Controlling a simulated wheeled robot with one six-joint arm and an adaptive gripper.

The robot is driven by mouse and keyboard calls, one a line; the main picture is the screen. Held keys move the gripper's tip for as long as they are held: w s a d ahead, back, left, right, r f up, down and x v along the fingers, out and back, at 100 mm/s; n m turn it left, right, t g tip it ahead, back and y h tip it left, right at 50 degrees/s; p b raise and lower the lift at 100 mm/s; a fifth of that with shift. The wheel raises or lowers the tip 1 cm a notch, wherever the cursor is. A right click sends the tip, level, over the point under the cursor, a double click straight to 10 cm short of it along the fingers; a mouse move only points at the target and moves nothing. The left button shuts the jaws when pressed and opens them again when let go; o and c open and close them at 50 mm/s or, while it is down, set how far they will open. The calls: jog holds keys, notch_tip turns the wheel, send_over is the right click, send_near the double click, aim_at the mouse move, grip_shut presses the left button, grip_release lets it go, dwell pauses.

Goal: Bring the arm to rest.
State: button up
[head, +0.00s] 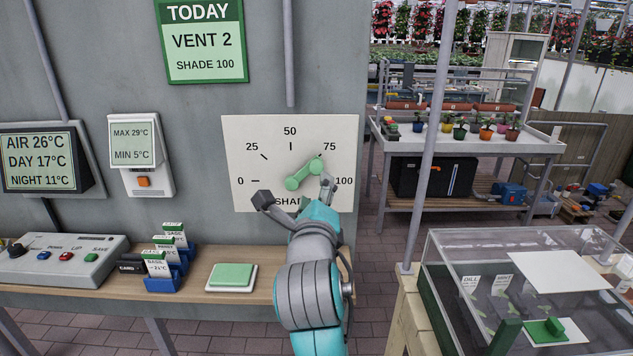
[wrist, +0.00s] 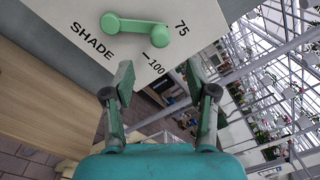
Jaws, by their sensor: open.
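My gripper (head: 296,193) is open and empty, raised in front of the white shade dial panel (head: 256,140). In the wrist view, its two fingers (wrist: 160,88) stand wide apart, with nothing between them. The green dial handle (head: 304,173) points up and right, close to the 75 mark. In the wrist view the handle (wrist: 142,25) shows beyond the fingertips and appears apart from them. My gripper hides part of the word SHADE below the handle in the head view.
A wooden bench (head: 190,292) below holds a control box (head: 62,262), blue card holders (head: 165,270) and a green pad (head: 231,276). A metal post (head: 432,130) and a glass-topped case (head: 460,250) stand to the right. A table with potted plants (head: 460,132) is farther back.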

jog(key=shift+s, duration=0.9)
jog(key=shift+f, duration=0.15)
jog(key=s+d+f+n+y, duration=0.1)
jog(key=s+d+f+n, duration=0.15)
jog(key=f, duration=0.35)
jog(key=s+d+f+n+g, duration=0.1)
jog(key=f+n, duration=0.2)
jog(key=f, duration=0.3)
jog(key=s+d+f+n+y, duration=0.1)
jog(key=s+f+n, duration=0.15)
jog(key=f, duration=0.35)
jog(key=s+d+f+n+g, duration=0.1)
jog(key=s+d+f+n, duration=0.25)
jog(key=s+f, duration=0.25)
jog(key=s+d+f+n, duration=0.2)
jog(key=s+f+n, duration=0.2)
jog(key=s+f, duration=0.2)
jog(key=s+d+f+n, duration=0.2)
jog(key=s+f+n, duration=0.1)
jog(key=s, duration=0.5)
jog(key=s+d+f+n, duration=0.2)
jog(key=s+f+n, duration=0.1)
jog(key=s, duration=0.5)
jog(key=s+d+r+n+g, duration=0.1)
jog(key=s+n, duration=0.3)
jog(key=s, duration=1.1)
jog(key=shift+s+d+r+g+h, duration=0.3)
jog(key=shift+s+d+r+h, duration=0.1)
jog(key=shift+d+r, duration=0.45)
